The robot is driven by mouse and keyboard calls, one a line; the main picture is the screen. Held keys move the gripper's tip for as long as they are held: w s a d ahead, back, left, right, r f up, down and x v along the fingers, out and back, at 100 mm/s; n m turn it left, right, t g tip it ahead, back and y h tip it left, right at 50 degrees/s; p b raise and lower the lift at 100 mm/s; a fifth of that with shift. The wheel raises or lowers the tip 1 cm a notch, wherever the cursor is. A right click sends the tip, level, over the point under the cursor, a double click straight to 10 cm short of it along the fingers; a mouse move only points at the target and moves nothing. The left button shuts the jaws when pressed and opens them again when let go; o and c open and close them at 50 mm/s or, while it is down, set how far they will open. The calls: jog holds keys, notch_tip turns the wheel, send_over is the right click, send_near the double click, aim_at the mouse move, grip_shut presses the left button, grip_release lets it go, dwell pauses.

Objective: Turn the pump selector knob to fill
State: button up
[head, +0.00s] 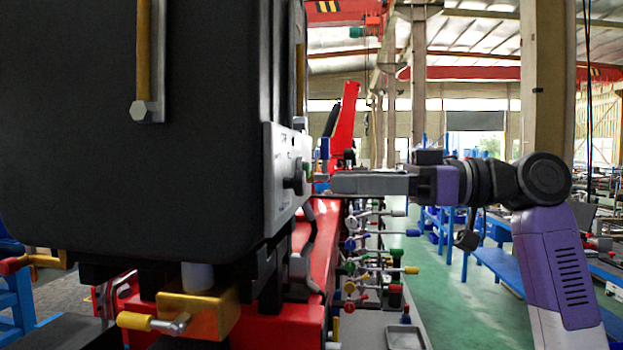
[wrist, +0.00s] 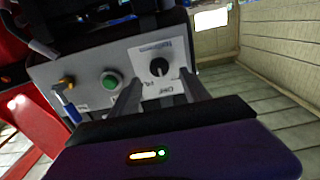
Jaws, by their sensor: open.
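The selector knob (wrist: 159,67) is a round black knob on a grey-white control panel (wrist: 110,62), with small lettering around it that is mostly too small to read. "OFF" seems to stand below it. In the head view the knob (head: 295,180) sticks out from the side of the panel (head: 277,150). My gripper (wrist: 161,78) is open, with one finger on each side of the knob in the wrist view. In the head view my gripper (head: 333,184) points left at the knob, its tips a short way off the panel. I cannot tell which setting the knob points to.
A green button (wrist: 110,80) and a yellow-and-blue lever (wrist: 66,95) sit beside the knob on the panel. A large black tank (head: 130,130) fills the left. Several coloured levers (head: 370,265) line the red machine below my arm. Green floor on the right is partly free.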

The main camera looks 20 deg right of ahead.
aim_at(304, 180)
jog(key=shift+p+x, duration=0.45)
jog(key=shift+x, duration=2.45)
jog(key=shift+c, duration=0.2)
grip_shut()
jog(key=shift+r+m+p, duration=0.1)
jog(key=shift+m+p, duration=0.3)
jog(key=shift+w+d+m+p, duration=0.1)
jog(key=shift+w+m+p, duration=0.05)
jog(key=shift+m+p, duration=3.5)
jog(key=shift+m+b, duration=0.4)
jog(key=shift+m, duration=0.15)
